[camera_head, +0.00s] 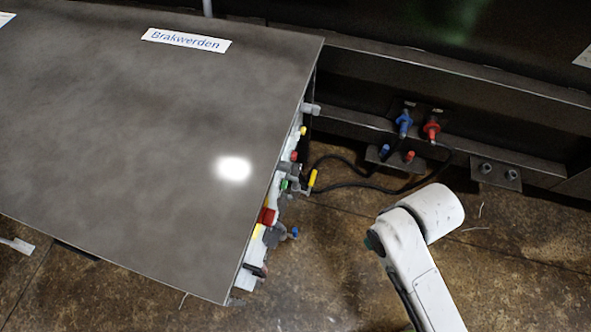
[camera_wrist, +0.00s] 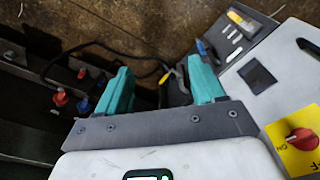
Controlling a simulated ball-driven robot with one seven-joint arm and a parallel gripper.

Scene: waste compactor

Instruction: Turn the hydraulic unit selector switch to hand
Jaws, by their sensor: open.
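The control panel (camera_head: 247,250) shows nearly edge-on in the camera_head view, with red, yellow, green and blue parts sticking out of its right side. In the camera_wrist view, a red rotary switch (camera_wrist: 302,139) sits on a yellow plate with partly readable lettering at the right edge. A grey-white panel part with a dark square window (camera_wrist: 257,76) is above it. I cannot tell which part is the hydraulic unit selector switch. My gripper (camera_wrist: 161,84) has two teal fingers, apart and with nothing seen held, to the left of the panel. The camera_head view does not show my gripper.
Blue (camera_head: 404,123) and red (camera_head: 431,130) hose couplings sit on the dark frame at the back. A black cable (camera_head: 345,183) runs from there to the panel. The large grey cabinet top (camera_head: 130,130) fills the left. Brown floor (camera_head: 530,250) is open at right.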

